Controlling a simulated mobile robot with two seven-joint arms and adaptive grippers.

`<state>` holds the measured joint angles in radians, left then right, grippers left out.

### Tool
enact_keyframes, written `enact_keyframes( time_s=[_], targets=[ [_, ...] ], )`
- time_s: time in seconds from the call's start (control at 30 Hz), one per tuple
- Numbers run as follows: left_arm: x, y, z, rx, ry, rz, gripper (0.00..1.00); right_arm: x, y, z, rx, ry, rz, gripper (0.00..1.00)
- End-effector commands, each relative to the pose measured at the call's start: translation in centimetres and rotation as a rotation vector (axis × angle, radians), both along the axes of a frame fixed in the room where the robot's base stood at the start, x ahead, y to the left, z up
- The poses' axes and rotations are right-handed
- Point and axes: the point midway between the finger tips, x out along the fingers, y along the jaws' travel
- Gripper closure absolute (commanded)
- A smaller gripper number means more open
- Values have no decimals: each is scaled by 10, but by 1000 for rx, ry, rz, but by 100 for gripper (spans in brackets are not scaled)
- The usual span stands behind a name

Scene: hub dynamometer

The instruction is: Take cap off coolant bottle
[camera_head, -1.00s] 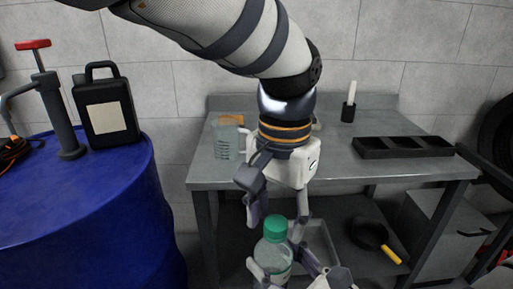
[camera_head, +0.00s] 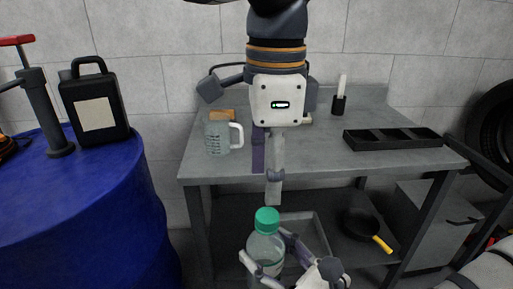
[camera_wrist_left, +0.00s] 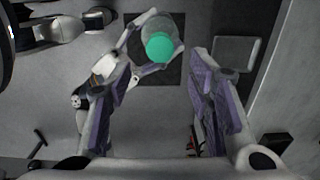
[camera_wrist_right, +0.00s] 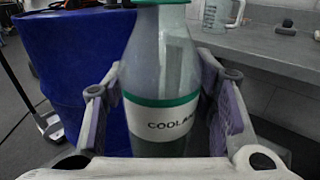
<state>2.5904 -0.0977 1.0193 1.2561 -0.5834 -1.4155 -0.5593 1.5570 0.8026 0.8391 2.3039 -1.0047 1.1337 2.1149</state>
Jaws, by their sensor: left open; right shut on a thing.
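The coolant bottle (camera_head: 265,248) is clear with a green cap (camera_head: 266,219) on top and stands upright in my right gripper (camera_head: 290,270). The right wrist view shows its "COOLANT" label (camera_wrist_right: 165,118) between the two fingers, which are shut on the body. My left gripper (camera_head: 272,190) is open and empty, pointing down above the cap. In the left wrist view the green cap (camera_wrist_left: 160,46) lies below and ahead of the open fingers, apart from them. The bottle's lower end is hidden in the head view.
A blue drum (camera_head: 80,215) with a black canister (camera_head: 95,105) stands at left. The grey workbench (camera_head: 330,170) behind carries a measuring jug (camera_head: 218,135), a brush in a holder (camera_head: 339,100) and a black tray (camera_head: 400,139). A pan (camera_head: 358,224) lies on the lower shelf.

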Motion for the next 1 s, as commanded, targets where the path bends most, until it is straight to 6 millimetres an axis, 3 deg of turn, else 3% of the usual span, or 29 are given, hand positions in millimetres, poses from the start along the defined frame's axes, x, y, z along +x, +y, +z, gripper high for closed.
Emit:
enact_keyframes(
  time_s=[0.3,0.47,0.7,0.9,1.0],
  targets=[
    [0,1,-60,1,3,-5,53,0,0,0,1,-1,0,100],
    [0,1,-73,0,1,-3,53,0,0,0,1,-1,0,100],
    [0,1,-74,0,0,-2,53,0,0,0,1,-1,0,100],
    [0,1,-74,1,0,-2,98,0,0,0,1,-1,0,100],
    [0,1,-74,1,0,-1,100,0,0,0,1,-1,0,100]
  ],
)
